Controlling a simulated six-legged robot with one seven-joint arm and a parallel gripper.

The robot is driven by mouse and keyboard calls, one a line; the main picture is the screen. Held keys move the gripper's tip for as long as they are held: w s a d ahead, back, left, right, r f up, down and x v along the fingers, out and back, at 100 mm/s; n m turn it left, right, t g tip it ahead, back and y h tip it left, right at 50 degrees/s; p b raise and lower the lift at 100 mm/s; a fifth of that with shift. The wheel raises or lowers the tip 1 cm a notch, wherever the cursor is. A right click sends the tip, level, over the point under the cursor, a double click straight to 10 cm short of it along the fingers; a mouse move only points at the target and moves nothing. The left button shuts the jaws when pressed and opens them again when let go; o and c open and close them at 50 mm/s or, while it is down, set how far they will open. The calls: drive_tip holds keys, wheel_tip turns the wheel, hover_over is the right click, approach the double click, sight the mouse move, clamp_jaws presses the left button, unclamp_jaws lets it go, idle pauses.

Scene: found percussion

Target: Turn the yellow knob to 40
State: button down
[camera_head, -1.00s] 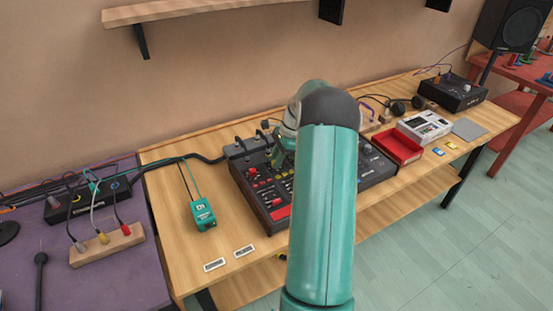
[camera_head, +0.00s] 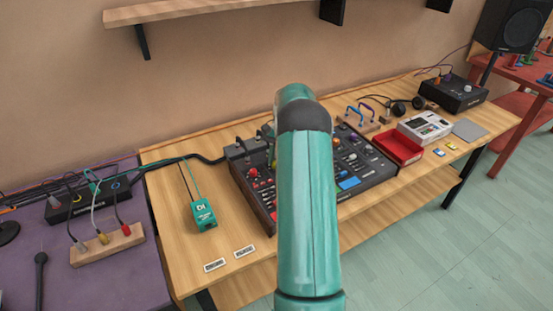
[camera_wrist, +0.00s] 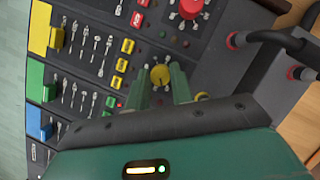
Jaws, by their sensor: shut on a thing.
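The yellow knob (camera_wrist: 161,72) sits on the dark mixer panel in the wrist view, with a dark pointer line on its top. My gripper (camera_wrist: 160,80) has its two green fingers on either side of the knob, shut on it. The numbers around the knob's scale are hidden or too small to read. In the head view, the mixer (camera_head: 362,186) stands on the wooden bench, and my teal arm hides its middle, the gripper and the knob.
A red knob (camera_wrist: 190,8) and a black cable plug (camera_wrist: 270,40) are close to my gripper. Yellow, green and blue fader caps line the panel's left. On the bench are a red tray (camera_head: 398,148), a white device (camera_head: 424,127) and a teal box (camera_head: 203,214).

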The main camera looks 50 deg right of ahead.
drive_tip(key=shift+w+r+n+g, duration=0.1)
drive_tip(key=shift+n+g, duration=0.2)
drive_tip(key=shift+n, duration=0.5)
drive_tip(key=c, duration=1.2)
unclamp_jaws()
drive_tip(key=shift+c, duration=0.2)
drive_tip(key=v, duration=1.3)
drive_tip(key=shift+r, duration=0.4)
drive_tip(key=shift+w+a, duration=0.1)
